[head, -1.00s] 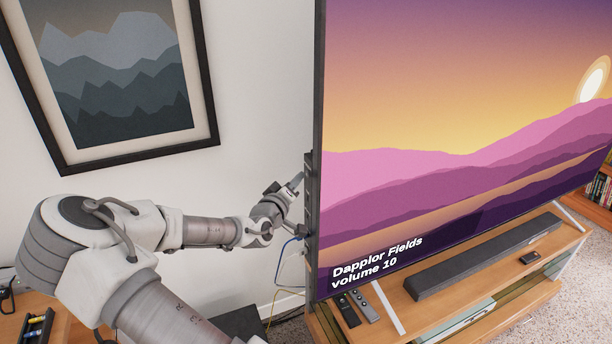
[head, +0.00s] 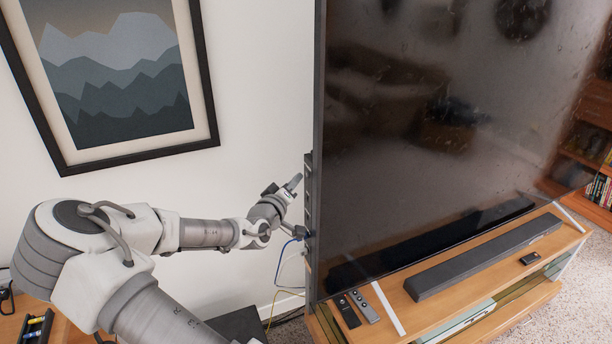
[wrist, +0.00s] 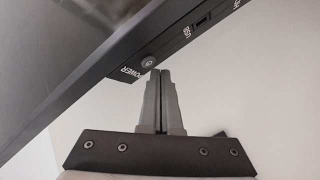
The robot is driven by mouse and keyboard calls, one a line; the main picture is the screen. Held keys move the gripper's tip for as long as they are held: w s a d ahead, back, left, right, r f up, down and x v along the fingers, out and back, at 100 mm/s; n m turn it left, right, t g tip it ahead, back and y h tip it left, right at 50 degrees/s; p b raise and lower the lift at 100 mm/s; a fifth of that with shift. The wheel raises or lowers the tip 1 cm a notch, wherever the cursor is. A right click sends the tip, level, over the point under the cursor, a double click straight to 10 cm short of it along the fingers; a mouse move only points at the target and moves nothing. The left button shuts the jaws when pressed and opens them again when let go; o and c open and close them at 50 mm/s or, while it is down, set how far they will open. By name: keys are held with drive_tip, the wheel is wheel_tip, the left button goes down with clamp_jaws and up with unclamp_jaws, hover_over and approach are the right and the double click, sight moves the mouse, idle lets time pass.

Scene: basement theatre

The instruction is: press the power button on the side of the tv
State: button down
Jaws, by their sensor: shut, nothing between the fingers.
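The TV (head: 440,110) stands on a wooden stand, and its screen is dark. In the wrist view, the TV's side edge (wrist: 100,85) runs diagonally across the top. The round power button (wrist: 148,61) sits on that edge, beside the label "POWER". My gripper (wrist: 160,72) is shut and empty, with its fingertips right at the button's lower right. I cannot tell whether the tips touch it. In the head view, my gripper (head: 296,181) is at the TV's left side; the button is hidden there.
A USB port (wrist: 203,20) is on the same TV edge. Blue and yellow cables hang behind the TV. A soundbar (head: 485,258) and two remotes (head: 357,307) rest on the stand (head: 565,232). A framed picture (head: 115,80) hangs on the wall at left.

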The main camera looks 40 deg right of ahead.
drive_tip(key=shift+a, duration=0.2)
drive_tip(key=w+a+p, duration=0.1)
drive_tip(key=a, duration=0.5)
drive_tip(key=shift+w, duration=0.3)
drive_tip(key=shift+d, duration=0.1)
drive_tip(key=shift+w+a+p, duration=0.15)
drive_tip(key=shift+a+p, duration=0.15)
drive_tip(key=shift+a, duration=0.3)
drive_tip(key=shift+w+a+p, duration=0.15)
drive_tip(key=shift+a+p, duration=0.1)
drive_tip(key=shift+a, duration=0.35)
idle(0.4)
